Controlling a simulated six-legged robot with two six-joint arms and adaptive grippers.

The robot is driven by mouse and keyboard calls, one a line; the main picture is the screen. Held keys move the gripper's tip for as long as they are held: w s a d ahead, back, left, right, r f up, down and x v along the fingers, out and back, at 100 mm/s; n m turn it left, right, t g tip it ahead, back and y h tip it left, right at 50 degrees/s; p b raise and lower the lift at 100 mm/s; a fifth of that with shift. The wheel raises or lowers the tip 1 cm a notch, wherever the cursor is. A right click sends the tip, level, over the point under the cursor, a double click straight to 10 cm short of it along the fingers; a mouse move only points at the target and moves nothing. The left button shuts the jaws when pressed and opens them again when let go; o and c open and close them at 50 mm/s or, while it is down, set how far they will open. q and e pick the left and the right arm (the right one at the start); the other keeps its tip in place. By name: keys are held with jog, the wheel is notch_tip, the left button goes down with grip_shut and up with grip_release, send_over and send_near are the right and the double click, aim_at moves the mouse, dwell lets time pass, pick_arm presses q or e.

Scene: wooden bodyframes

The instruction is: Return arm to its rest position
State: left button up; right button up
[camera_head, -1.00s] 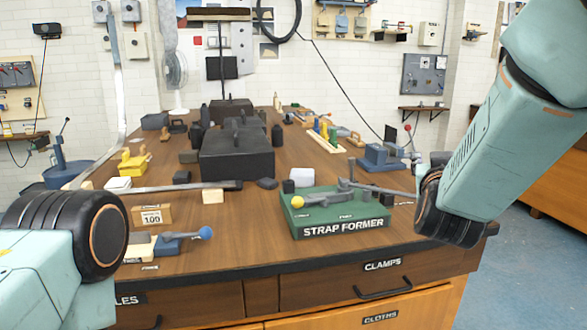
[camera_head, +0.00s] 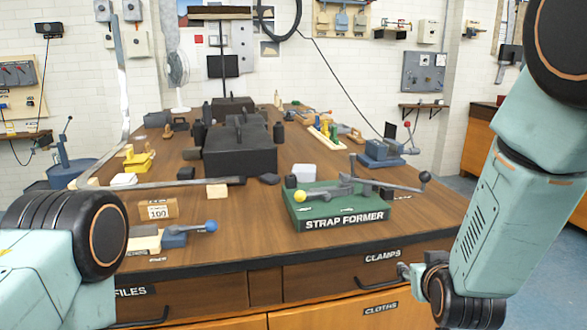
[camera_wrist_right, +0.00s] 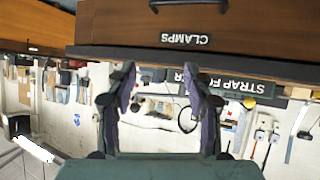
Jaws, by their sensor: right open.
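My right arm (camera_head: 490,225) comes in at the right of the head view and hangs down past the bench's front right corner. Its gripper (camera_head: 408,272) is small and partly hidden there, near the CLAMPS drawer handle (camera_head: 385,287). In the right wrist view the gripper (camera_wrist_right: 160,85) shows two fingers spread apart with nothing between them. My left arm (camera_head: 75,245) fills the lower left of the head view, but its gripper is out of frame.
The wooden bench (camera_head: 250,222) carries a green strap former (camera_head: 335,208) near its front right. A dark case (camera_head: 240,155), a labelled box (camera_head: 158,209) and several tools also stand on it. The drawer front (camera_wrist_right: 185,28) shows upside down in the wrist view. Open floor (camera_head: 570,250) lies at right.

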jog(key=s+a+f+g+y, duration=0.2)
jog(key=s+f+g, duration=0.4)
jog(key=s+f, duration=1.05)
jog(key=s+f+g, duration=0.3)
jog(key=s+f, duration=0.2)
jog(key=s, duration=0.5)
jog(key=s+f+g, duration=0.2)
jog(key=s+f, duration=0.3)
jog(key=s, duration=0.6)
jog(key=shift+f+g, duration=0.15)
jog(key=shift+g, duration=0.25)
jog(key=shift+w, duration=0.1)
